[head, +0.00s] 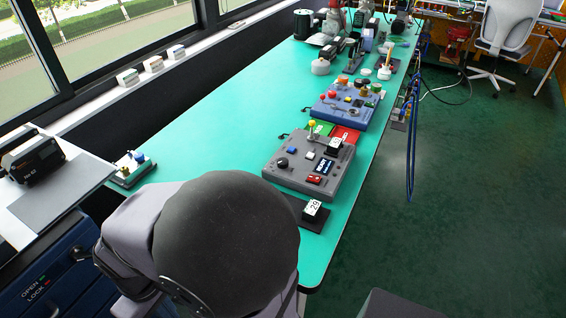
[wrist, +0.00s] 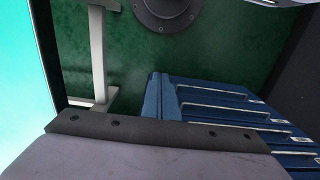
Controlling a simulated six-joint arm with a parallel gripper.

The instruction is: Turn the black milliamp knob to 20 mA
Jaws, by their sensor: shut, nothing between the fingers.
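A grey control box (head: 281,182) stands on the green bench in the head view. A small round black knob (head: 282,162) sits on its left part; its pointer and any scale are too small to read. A dark display with light characters (head: 324,168) is on the same box, too small to read. My gripper's fingers show in neither view. My arm's large dark rounded link fills the lower middle of the head view, in front of the box and clear of the knob. The wrist view shows neither box nor knob.
A yellow-topped lever (head: 311,125) rises behind the knob. A blue control box (head: 342,111) stands beyond. A black base with a white block marked 29 (head: 312,207) sits nearer. The wrist view shows blue drawers (wrist: 215,105), a pale leg (wrist: 98,55) and green floor. Bench left of the box is clear.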

